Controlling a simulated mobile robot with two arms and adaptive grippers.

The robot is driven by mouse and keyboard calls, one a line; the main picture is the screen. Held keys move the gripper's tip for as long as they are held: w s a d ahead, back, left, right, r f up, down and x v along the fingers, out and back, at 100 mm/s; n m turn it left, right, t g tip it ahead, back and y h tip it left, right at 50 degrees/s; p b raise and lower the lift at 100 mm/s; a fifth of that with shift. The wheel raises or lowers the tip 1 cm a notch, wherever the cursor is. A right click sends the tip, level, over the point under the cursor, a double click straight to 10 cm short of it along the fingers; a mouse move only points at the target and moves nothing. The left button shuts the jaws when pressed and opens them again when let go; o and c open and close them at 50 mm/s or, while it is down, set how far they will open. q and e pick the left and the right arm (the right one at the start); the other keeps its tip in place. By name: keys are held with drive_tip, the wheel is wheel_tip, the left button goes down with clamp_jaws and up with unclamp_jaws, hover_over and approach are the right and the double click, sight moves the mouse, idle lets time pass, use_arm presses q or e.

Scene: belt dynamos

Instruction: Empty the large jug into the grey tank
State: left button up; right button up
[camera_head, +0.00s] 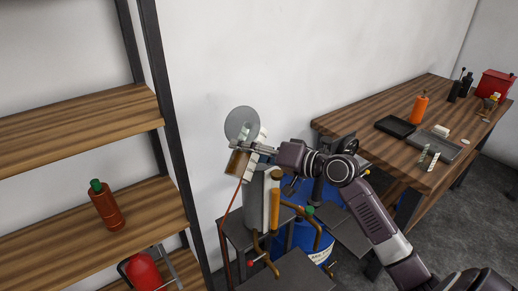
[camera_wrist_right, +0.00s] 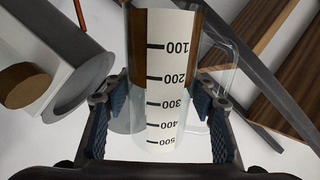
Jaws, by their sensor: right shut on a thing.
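The large jug (camera_head: 238,164) is clear, with brown liquid in it and a white scale strip. In the right wrist view the jug (camera_wrist_right: 162,105) shows black marks from 100 to 500, and the brown lies at the low-number end. My right gripper (camera_head: 264,150) is shut on the jug, with a blue-padded finger on each side of it in the wrist view. The grey tank (camera_head: 254,207) appears to be the upright grey cylinder just below the jug. Its opening is hard to make out. My left gripper is not in view.
A grey disc (camera_head: 240,122) stands behind the jug. Bent brown pipes and a blue drum (camera_head: 296,237) are close by on the right. A wooden shelf (camera_head: 85,120) is at left, and a wooden workbench (camera_head: 395,105) with trays and bottles is at right.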

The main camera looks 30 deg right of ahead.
drive_tip(key=shift+r, duration=0.15)
drive_tip(key=shift+m+p, duration=0.3)
drive_tip(key=shift+p, duration=0.2)
drive_tip(key=shift+f+m+g+y+p, duration=0.2)
drive_tip(key=shift+m+g+y+p, duration=0.15)
drive_tip(key=shift+m+p, duration=0.45)
idle(1.8)
drive_tip(key=shift+w+m+p, duration=0.1)
drive_tip(key=shift+m+p, duration=0.3)
drive_tip(key=shift+p, duration=0.45)
idle(1.3)
drive_tip(key=shift+w+d+m+g+y+p, duration=0.1)
drive_tip(key=shift+d+m+g+y+p, duration=0.2)
drive_tip(key=shift+m+p, duration=0.55)
idle(1.8)
